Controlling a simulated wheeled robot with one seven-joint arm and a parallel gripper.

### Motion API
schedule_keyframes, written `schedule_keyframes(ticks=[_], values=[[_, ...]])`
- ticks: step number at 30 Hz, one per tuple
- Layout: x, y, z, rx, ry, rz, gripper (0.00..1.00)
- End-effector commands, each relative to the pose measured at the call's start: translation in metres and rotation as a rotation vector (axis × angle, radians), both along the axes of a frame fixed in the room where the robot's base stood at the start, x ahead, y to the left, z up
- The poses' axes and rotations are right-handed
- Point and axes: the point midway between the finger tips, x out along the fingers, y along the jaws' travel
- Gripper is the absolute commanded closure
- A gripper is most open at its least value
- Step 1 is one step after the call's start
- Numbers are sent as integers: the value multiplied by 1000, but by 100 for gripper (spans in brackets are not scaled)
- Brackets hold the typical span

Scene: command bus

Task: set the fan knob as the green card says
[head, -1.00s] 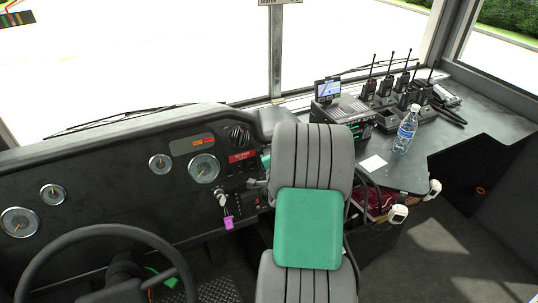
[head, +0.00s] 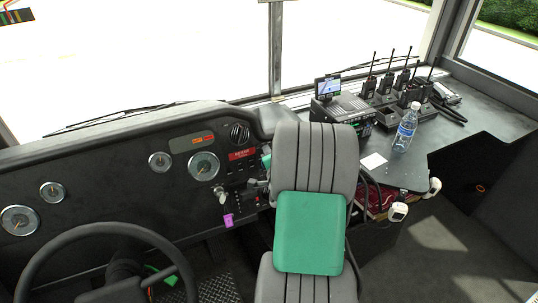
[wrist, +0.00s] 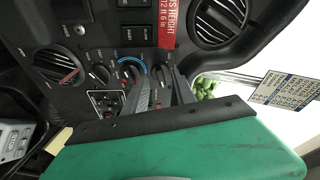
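The dashboard knobs show in the wrist view, turned sideways. One dark knob (wrist: 100,74) is left of my fingers, and a second knob (wrist: 132,73) with a blue and red arc sits close beside them. Which is the fan knob I cannot tell; my fingers hide part of the panel. My gripper (wrist: 161,76) has its two grey fingers apart, tips at or near the panel to the right of the arc knob. In the head view the gripper is mostly hidden behind my arm. I cannot make out a green card.
Round vents (wrist: 60,66) and a red height label (wrist: 168,24) surround the knobs. A purple tag (head: 228,220) hangs below the dash. The steering wheel (head: 105,235) is at left. A bottle (head: 405,130), radios (head: 387,85) and a white card (head: 373,161) are on the right counter.

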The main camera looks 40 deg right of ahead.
Motion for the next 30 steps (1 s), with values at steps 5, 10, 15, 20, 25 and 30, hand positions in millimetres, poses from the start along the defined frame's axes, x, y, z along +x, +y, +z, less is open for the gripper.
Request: schedule_keyframes(ticks=[5, 10, 15, 20, 25, 30], values=[[-32, 17, 10, -1, -2, -3, 68], [-51, 29, 17, 0, -2, -2, 68], [-54, 31, 18, 1, 0, 0, 68], [-54, 31, 18, 1, 0, 0, 68], [-48, 39, 20, -12, 22, 31, 68], [-13, 141, 30, -179, 327, 396, 68]])
